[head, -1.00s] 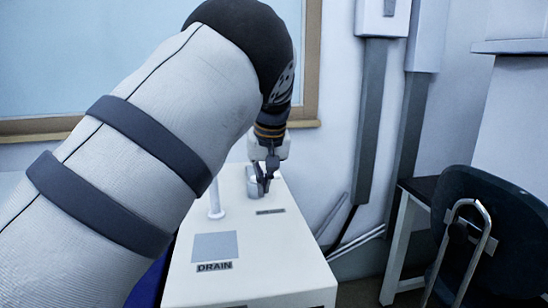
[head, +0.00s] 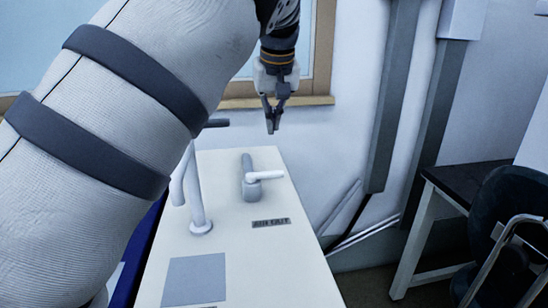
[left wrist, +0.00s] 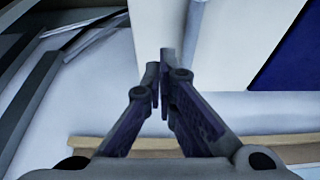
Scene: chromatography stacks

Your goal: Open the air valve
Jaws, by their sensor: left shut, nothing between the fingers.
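The air valve (head: 252,190) stands near the far end of the white cabinet top, with a small, blurred dark label (head: 271,222) in front of it. Its short white lever handle (head: 266,176) points to the right. My left gripper (head: 271,122) hangs above and behind the valve, apart from it, with its fingers pointing down. It is shut and empty. In the left wrist view the two fingers (left wrist: 162,80) are close together, and I cannot make out the valve clearly there. My right gripper is not in view.
The white cabinet (head: 265,265) also carries an upright white pipe (head: 197,200) with a dark lever at its top, left of the valve, and a grey square (head: 194,280). A windowsill (head: 275,102) and wall lie behind. A black chair (head: 510,225) and dark-topped table (head: 470,180) stand right.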

